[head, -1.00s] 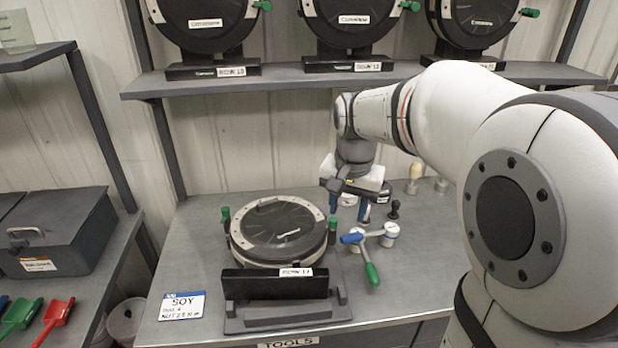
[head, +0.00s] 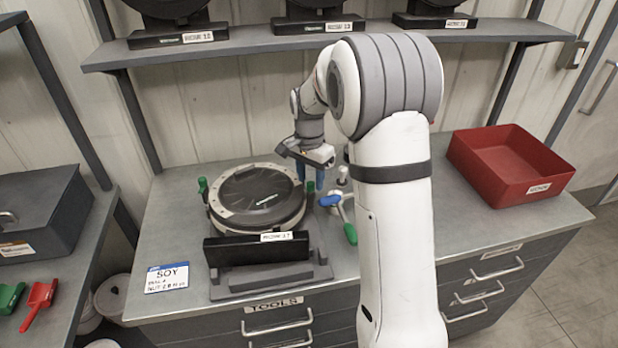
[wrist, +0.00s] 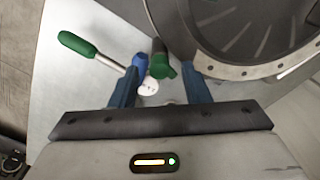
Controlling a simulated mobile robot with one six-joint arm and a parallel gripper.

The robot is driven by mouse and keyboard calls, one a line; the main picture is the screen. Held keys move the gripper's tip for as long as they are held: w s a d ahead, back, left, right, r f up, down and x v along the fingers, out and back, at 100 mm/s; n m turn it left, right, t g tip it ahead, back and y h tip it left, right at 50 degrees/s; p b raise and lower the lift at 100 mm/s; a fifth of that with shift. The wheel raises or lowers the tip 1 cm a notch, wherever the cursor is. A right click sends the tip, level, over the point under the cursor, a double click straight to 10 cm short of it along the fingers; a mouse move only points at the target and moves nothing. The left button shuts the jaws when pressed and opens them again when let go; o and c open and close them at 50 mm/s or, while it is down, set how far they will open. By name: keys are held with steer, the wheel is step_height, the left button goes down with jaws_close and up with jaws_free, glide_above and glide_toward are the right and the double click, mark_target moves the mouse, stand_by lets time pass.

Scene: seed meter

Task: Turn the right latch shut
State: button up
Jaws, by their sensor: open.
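The round dark seed meter (head: 258,195) lies in its cradle on the bench; its rim fills the upper right of the wrist view (wrist: 240,35). The right latch, a green knob (head: 310,190), stands upright at the meter's right side. In the wrist view this green latch (wrist: 163,65) shows between my blue fingertips, with space on either side. My gripper (head: 307,174) is open, pointing down, and looks level with or just behind the latch; its exact depth is unclear. The left latch (head: 203,186) is a similar upright green knob.
A red tray (head: 510,165) sits at the bench's right end. A shelf with more meters (head: 330,38) spans above.

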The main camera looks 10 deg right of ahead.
steer(key=shift+f, duration=0.6)
jaws_close()
